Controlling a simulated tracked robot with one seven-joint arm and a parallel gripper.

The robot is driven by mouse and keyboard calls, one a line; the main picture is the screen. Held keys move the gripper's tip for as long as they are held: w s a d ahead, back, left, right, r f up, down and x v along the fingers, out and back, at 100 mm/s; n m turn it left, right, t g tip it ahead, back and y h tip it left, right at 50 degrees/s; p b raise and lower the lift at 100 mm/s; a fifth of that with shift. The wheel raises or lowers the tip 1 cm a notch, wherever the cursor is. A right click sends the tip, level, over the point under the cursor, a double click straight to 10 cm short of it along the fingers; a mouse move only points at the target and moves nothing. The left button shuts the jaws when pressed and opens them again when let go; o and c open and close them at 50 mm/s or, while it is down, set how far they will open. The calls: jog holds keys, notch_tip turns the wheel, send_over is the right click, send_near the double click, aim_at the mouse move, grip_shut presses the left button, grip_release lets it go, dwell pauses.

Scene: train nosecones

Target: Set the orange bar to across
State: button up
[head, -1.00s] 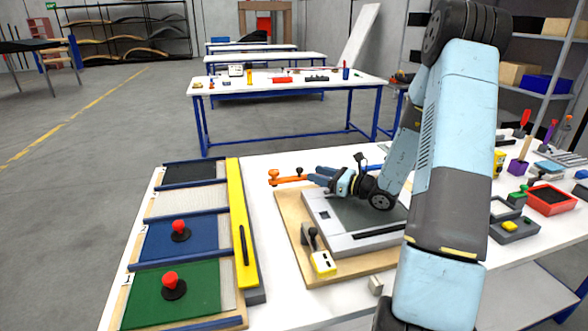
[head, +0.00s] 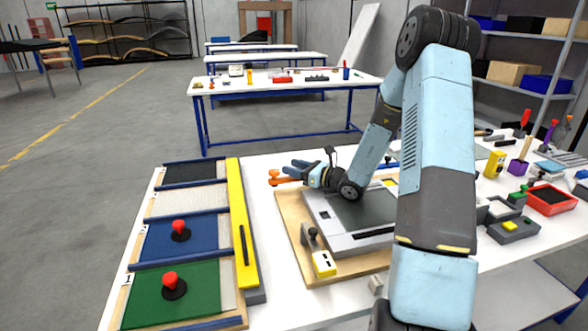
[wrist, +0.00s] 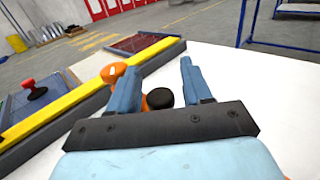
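The orange bar (head: 287,182) lies near the back edge of the grey-framed panel in the head view, with a rounded orange end at its left. In the wrist view its orange end (wrist: 113,72) shows beside the left finger. A black knob (wrist: 160,98) sits between the two fingers. My gripper (head: 289,168) is low over the bar, its blue fingers pointing left. In the wrist view the gripper (wrist: 159,67) has its fingers spread apart, with a gap on the knob's right side. The middle of the bar is partly hidden by the left finger.
The grey panel (head: 345,238) on a wooden board carries a yellow-based lever (head: 322,262) in front. A yellow rail (head: 241,215) borders the blue and green trays with red knobs at left. White tabletop is clear between rail and board.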

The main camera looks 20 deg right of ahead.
grip_shut()
dwell(0.3)
jog(key=shift+a, duration=0.1)
